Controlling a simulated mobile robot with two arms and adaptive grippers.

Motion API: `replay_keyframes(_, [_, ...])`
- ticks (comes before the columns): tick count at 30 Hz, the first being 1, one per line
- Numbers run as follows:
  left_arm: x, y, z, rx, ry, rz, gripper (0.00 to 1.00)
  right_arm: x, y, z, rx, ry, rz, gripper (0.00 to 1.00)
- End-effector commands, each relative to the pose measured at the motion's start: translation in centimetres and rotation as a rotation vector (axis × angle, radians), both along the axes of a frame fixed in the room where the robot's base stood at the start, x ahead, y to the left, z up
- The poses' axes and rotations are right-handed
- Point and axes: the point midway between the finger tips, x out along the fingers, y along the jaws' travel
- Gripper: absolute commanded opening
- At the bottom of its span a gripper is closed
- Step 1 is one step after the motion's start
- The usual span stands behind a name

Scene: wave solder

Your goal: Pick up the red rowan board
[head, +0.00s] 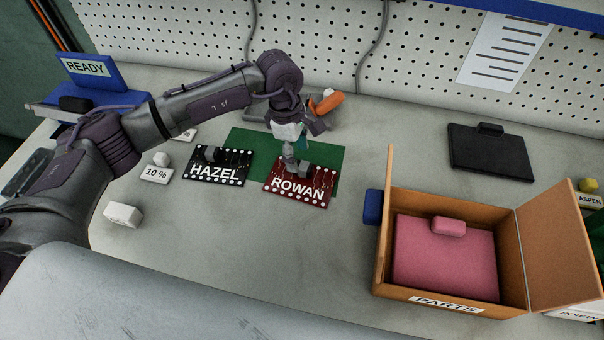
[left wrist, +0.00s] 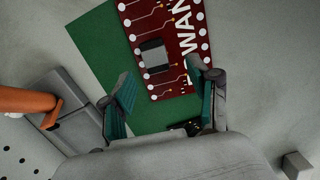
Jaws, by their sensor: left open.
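The red rowan board (head: 312,190) lies on the green mat (head: 243,138), with a dark grey block on it. In the left wrist view the board (left wrist: 186,83) shows at the top, with its grey block (left wrist: 154,57). My left gripper (head: 296,158) is over the board's upper left part in the head view. In the left wrist view its teal-padded fingers (left wrist: 160,96) are apart, with nothing held between them. Whether a fingertip touches the board I cannot tell. My right gripper is not in view.
The black hazel board (head: 218,166) lies just left of the red one. An orange-handled tool (head: 328,103) rests in a grey holder behind. An open PARTS box (head: 508,248) with a pink pad stands at right.

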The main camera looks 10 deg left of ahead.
Motion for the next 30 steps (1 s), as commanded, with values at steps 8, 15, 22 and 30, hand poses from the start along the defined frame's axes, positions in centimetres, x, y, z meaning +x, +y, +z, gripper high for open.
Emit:
replay_keyframes(8, [0.3,-1.5,-3.0,-0.002,0.004,-0.001,0.6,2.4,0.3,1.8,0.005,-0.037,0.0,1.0])
replay_keyframes(15, [0.4,-1.6,-5.1,-0.001,0.0,-0.001,0.6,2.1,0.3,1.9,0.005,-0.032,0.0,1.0])
replay_keyframes(22, [0.4,-1.6,-5.2,-0.002,0.0,-0.001,0.52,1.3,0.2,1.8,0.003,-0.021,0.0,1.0])
replay_keyframes(30, [0.4,-1.6,-5.1,-0.002,0.0,0.0,0.07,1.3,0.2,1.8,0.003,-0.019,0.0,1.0])
